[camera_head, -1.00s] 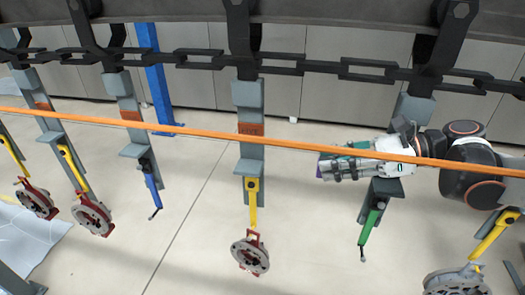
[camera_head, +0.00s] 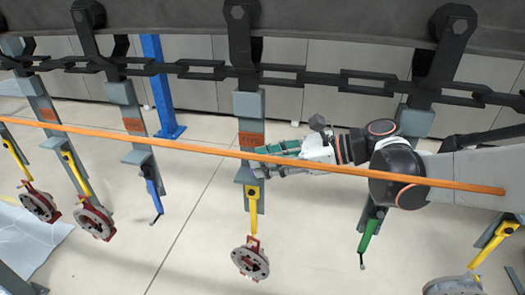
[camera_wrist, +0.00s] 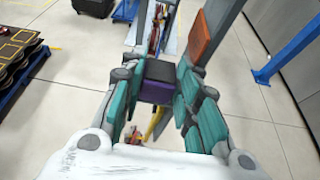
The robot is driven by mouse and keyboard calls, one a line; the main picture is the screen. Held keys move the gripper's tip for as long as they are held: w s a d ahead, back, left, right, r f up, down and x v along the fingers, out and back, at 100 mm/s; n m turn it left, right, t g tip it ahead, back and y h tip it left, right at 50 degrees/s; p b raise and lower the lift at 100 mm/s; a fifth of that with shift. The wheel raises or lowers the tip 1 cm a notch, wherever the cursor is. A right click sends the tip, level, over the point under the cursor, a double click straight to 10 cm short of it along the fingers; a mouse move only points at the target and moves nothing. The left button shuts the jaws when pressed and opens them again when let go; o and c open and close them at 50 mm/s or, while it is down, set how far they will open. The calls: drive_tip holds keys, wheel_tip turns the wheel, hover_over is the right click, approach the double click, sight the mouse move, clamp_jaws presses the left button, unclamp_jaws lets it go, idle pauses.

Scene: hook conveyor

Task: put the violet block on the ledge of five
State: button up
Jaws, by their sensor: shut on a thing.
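The violet block (camera_wrist: 156,92) sits between the teal finger pads of my gripper (camera_wrist: 155,88) in the wrist view, violet on its near side and dark on top. My gripper (camera_head: 262,162) is shut on it and points left at the middle hanger in the head view. There the block is mostly hidden. The middle hanger's grey ledge (camera_head: 243,175) lies just below and left of the fingertips; I cannot tell whether block and ledge touch. An orange plate (camera_head: 251,139) is above this ledge, also seen in the wrist view (camera_wrist: 203,40); its lettering is too small to read.
An orange bar (camera_head: 190,146) crosses the head view in front of my gripper. A black chain (camera_head: 290,77) runs above several similar hangers. A yellow hook (camera_head: 253,195) with a round part (camera_head: 250,262) hangs below the middle ledge. A green hook (camera_head: 370,235) hangs to the right.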

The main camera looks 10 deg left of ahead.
drive_tip(key=x, duration=0.3)
drive_tip(key=shift+a, duration=0.15)
drive_tip(key=shift+f, duration=0.45)
drive_tip(key=o, duration=1.1)
drive_tip(key=shift+r, duration=0.1)
